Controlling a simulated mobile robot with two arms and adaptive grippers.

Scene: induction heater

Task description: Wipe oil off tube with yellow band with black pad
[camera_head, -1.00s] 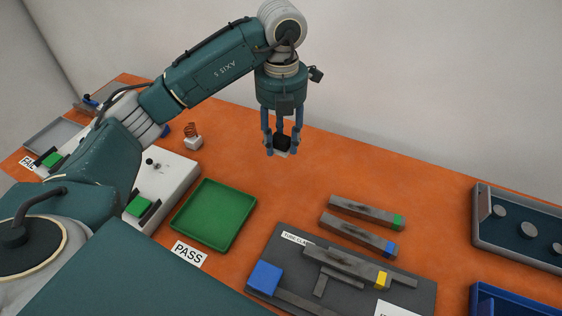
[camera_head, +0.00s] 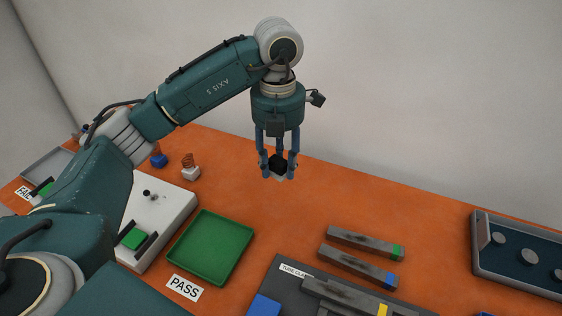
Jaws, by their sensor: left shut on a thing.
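The tube with the yellow band (camera_head: 345,296) lies on the dark grey tube clamp plate (camera_head: 277,288) at the bottom of the view. Dark oil smudges show on its grey surface, and its yellow band (camera_head: 382,309) is at the right end. My left gripper (camera_head: 278,170) is shut on the black pad (camera_head: 278,162), which has a pale part below it. It holds the pad above the orange table, behind and to the left of the tube, well apart from it. The lower part of the clamp plate is cut off. My right gripper is not in view.
Tubes with a green band (camera_head: 365,243) and a blue band (camera_head: 357,267) lie behind the clamp plate. A green tray (camera_head: 210,248) by the PASS label (camera_head: 185,287) is at left. The white heater box (camera_head: 160,222) and a copper coil (camera_head: 190,167) stand farther left. A grey-rimmed tray (camera_head: 515,248) is at right.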

